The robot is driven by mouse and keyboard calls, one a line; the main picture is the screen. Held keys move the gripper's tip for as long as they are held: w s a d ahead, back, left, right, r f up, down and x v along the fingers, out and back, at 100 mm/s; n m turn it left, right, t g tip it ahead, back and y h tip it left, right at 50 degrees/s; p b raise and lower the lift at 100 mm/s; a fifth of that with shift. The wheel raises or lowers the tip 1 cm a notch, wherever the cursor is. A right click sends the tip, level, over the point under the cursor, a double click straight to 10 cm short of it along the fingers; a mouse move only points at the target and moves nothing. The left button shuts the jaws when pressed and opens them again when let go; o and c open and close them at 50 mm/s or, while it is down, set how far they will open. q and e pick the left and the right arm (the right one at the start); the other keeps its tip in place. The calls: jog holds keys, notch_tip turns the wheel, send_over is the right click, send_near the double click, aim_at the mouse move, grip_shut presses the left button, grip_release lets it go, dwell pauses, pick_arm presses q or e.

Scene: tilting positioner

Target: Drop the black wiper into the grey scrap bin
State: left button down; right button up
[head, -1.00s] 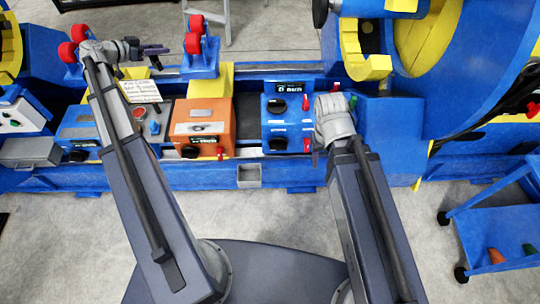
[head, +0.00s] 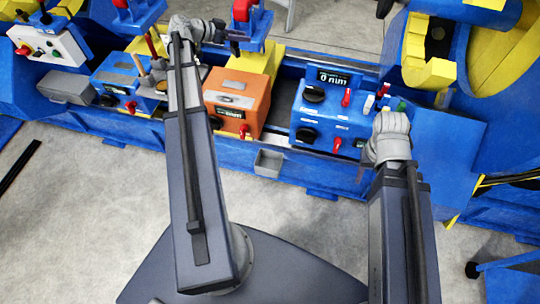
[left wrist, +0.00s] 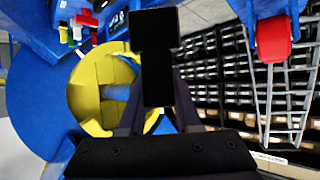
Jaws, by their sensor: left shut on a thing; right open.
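My left gripper (head: 226,32) is above the back of the orange box in the head view, shut on the black wiper. In the left wrist view the wiper (left wrist: 155,32) is a dark block held up between the finger ends (left wrist: 157,115). In the head view it is small and hard to separate from the fingers. A small grey bin (head: 268,162), open at the top, sits low on the front of the blue bed, nearer me than the gripper. My right gripper (head: 364,166) is open beside the blue control box, mostly hidden by its wrist.
The orange box (head: 236,98), the blue control box (head: 325,112) with red levers and a blue box (head: 128,85) line the bed. Another grey box (head: 67,88) stands at the left. The floor (head: 110,190) in front is clear.

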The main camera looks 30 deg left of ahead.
pick_arm(q)
jog(key=s+d+f+b, duration=0.1)
jog(key=d+f+b, duration=0.3)
jog(key=f+b, duration=1)
jog(key=s+d+f+b, duration=0.2)
jog(key=d+f+b, duration=0.3)
jog(key=f+b, duration=1)
jog(key=s+d+f+b, duration=0.2)
jog(key=d+f+b, duration=0.3)
jog(key=f+b, duration=0.9)
notch_tip(320, 180, down, 3)
jog(key=shift+d+r, duration=0.15)
jog(key=shift+d, duration=0.05)
jog(key=shift+s+b, duration=0.1)
jog(key=shift+b, duration=0.25)
notch_tip(320, 180, down, 6)
jog(key=b, duration=0.5)
jog(key=shift+b, duration=0.35)
jog(key=c, duration=0.5)
grip_release()
